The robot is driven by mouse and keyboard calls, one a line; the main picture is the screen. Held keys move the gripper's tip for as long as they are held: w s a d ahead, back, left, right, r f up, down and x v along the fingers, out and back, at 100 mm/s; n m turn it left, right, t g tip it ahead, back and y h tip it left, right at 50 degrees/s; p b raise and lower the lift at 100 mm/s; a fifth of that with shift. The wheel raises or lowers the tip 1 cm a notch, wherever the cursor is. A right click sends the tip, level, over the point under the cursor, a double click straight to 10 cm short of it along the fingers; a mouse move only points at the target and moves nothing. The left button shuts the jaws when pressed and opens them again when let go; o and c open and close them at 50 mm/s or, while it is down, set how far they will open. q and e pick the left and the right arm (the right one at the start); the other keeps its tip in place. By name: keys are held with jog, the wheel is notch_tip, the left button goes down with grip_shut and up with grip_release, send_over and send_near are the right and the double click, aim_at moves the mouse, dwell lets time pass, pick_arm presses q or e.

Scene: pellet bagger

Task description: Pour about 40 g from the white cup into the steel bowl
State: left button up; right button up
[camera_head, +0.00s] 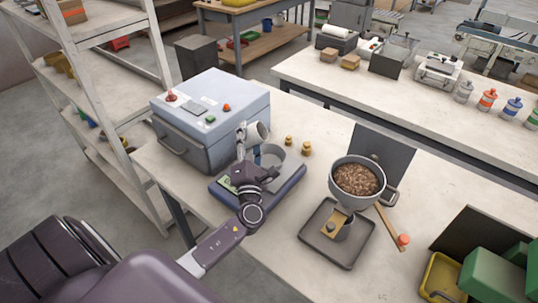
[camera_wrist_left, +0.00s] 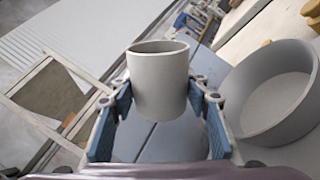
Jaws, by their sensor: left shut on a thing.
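The white cup (camera_head: 257,133) is held above the far left side of the steel bowl (camera_head: 272,157). It looks tilted in the head view; its contents cannot be seen. My left gripper (camera_head: 245,145) is shut on the cup. In the left wrist view the cup (camera_wrist_left: 160,85) sits between the blue finger pads of my left gripper (camera_wrist_left: 162,112). The bowl (camera_wrist_left: 262,110) is close on the right there, apart from the cup, and the visible part of its inside looks bare. It stands on a blue-grey scale (camera_head: 288,187), partly hidden by my arm. My right gripper is not in view.
A blue-grey box machine (camera_head: 210,115) stands close to the left of the cup. A hopper of brown pellets (camera_head: 357,179) stands to the right above a dark tray (camera_head: 322,248). Free table lies between scale and tray.

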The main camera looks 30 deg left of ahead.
pick_arm(q)
jog(key=shift+r+m, duration=0.3)
jog(key=shift+m, duration=0.3)
jog(key=shift+a, duration=0.15)
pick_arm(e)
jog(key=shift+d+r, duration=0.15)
pick_arm(q)
jog(key=shift+d+r, duration=0.1)
jog(key=shift+d, duration=0.15)
jog(key=shift+a+m, duration=0.25)
jog(key=shift+m, duration=0.05)
jog(key=shift+d+r, duration=0.1)
jog(key=shift+d, duration=0.15)
jog(key=shift+m+t, duration=0.3)
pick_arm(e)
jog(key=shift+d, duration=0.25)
pick_arm(q)
jog(key=shift+a+h, duration=0.1)
jog(key=shift+h, duration=0.2)
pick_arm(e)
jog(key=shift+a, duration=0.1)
